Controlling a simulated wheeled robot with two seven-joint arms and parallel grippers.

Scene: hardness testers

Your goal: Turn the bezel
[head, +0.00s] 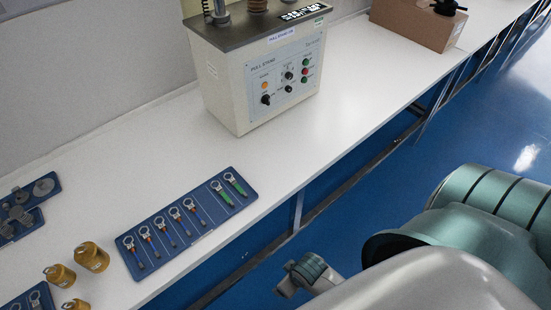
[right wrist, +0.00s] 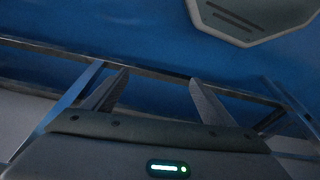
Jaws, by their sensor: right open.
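I cannot make out a bezel in either view. The nearest instrument in the head view is the cream pull stand (head: 225,85) with a dark top. Its front panel (head: 285,75) carries black knobs, an orange button, and green and red buttons. My right gripper (right wrist: 157,92) shows in the right wrist view, with its two fingers wide apart and nothing between them. Blue floor and the bench frame lie beyond it. My arm fills the lower right of the head view, over the floor and away from the bench top. My left gripper is not in view.
The white bench (head: 370,90) runs diagonally. A blue tray (head: 160,220) of ring-ended tools lies near its front edge. Brass weights (head: 92,257) and a blue tray of grey discs (head: 10,190) stand left. A brown box (head: 415,22) stands farther back. Bench between stand and box is clear.

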